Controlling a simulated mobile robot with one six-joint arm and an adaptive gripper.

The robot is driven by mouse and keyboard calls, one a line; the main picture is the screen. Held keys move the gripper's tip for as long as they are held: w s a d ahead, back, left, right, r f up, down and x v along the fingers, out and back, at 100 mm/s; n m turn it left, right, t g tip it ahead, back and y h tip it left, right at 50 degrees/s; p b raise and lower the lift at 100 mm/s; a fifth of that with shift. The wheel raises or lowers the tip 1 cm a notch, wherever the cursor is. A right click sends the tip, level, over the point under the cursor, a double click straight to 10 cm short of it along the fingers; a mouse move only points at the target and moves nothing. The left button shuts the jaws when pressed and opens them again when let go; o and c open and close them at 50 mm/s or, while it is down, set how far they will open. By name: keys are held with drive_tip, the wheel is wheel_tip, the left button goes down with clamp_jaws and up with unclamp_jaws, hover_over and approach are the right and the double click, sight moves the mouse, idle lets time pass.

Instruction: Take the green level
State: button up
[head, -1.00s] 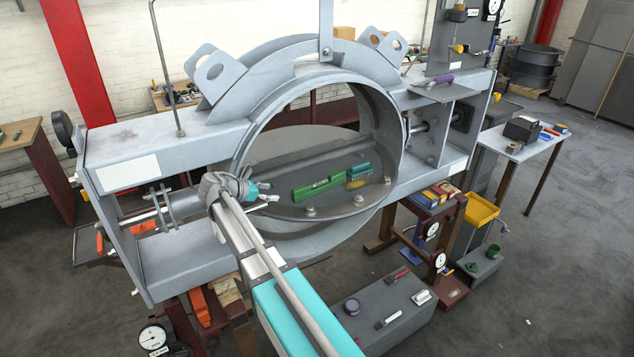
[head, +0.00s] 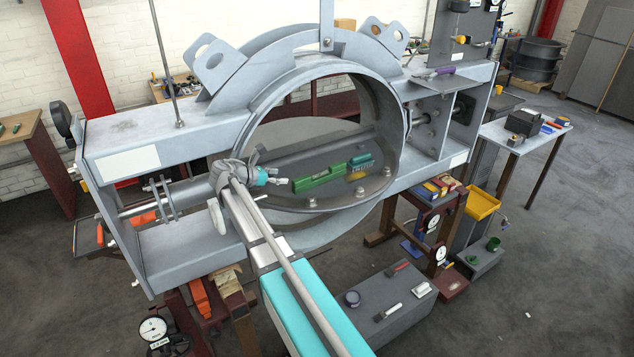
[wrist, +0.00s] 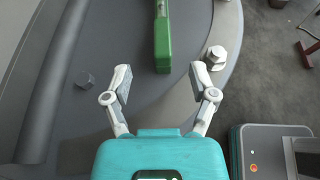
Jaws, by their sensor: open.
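The green level (head: 318,178) lies inside the round steel ring, on the grey inner plate, in the head view. In the wrist view the green level (wrist: 162,40) points lengthwise toward my gripper, its near end just beyond and between the fingertips; its far end is cut off by the top edge. My gripper (wrist: 162,84) is open and empty, with its fingers apart on both sides of the level's line. In the head view my gripper (head: 280,178) is at the left end of the level. Whether its fingers overlap the level's end is hard to tell there.
The ring (head: 396,150) surrounds the level. A teal and yellow item (head: 361,164) lies just right of it. Bolt heads (wrist: 215,57) stand on the plate close to the level and the right finger. A grey box (head: 385,310) with small tools stands below.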

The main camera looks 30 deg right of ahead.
sight(303, 178)
drive_tip(key=shift+b+x, duration=0.65)
drive_tip(key=shift+x, duration=1.7)
drive_tip(key=shift+d+f, duration=0.1)
drive_tip(key=shift+f, duration=0.05)
drive_tip(key=b+x, duration=0.1)
drive_tip(key=x, duration=0.1)
drive_tip(key=b+x, duration=0.1)
drive_tip(key=x, duration=0.1)
drive_tip(key=shift+s+f, duration=0.15)
drive_tip(key=shift+f, duration=0.15)
drive_tip(key=shift+d, duration=0.35)
clamp_jaws()
